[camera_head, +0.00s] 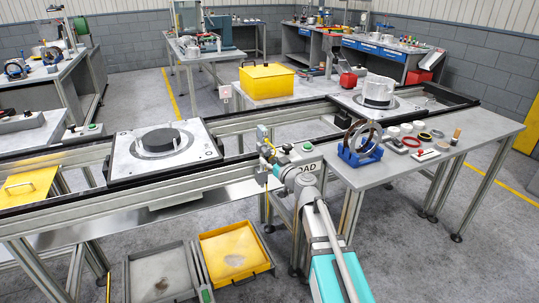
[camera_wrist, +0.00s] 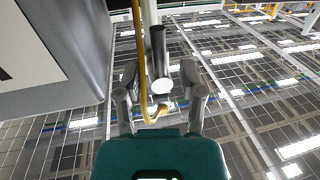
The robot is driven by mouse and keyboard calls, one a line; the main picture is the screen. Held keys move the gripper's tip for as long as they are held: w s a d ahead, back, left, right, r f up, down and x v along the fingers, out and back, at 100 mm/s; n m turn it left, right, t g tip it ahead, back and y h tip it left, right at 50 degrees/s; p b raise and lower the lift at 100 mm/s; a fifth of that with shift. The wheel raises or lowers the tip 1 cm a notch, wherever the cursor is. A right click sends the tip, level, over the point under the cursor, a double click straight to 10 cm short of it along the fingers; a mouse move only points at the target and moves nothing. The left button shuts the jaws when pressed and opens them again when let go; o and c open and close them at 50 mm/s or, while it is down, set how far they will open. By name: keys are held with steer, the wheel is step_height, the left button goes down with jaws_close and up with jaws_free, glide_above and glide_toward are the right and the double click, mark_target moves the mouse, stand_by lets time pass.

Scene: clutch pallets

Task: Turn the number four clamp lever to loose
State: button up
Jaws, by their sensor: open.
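My gripper (camera_wrist: 159,78) is open in the wrist view, with its fingers pointing up the picture. A dark rod with a pale round end (camera_wrist: 158,62) shows between the fingers, with a yellow tube (camera_wrist: 143,85) beside it. I cannot tell whether the rod is a clamp lever, or whether the fingers touch it. No clamp lever or number four can be made out there; my arm and gripper hide part of the rail.
A pallet with a dark disc (camera_head: 122,170) sits on the conveyor (camera_head: 50,200) at left; another with a pale housing (camera_head: 377,92) is at right. A blue stand with rings (camera_head: 362,157) is on the right table. Trays (camera_head: 235,250) lie on the floor. A grey panel (camera_wrist: 85,45) is close at left.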

steer(key=shift+x, duration=0.9)
steer(key=shift+c, duration=0.3)
jaws_close()
steer(key=shift+d, duration=0.1)
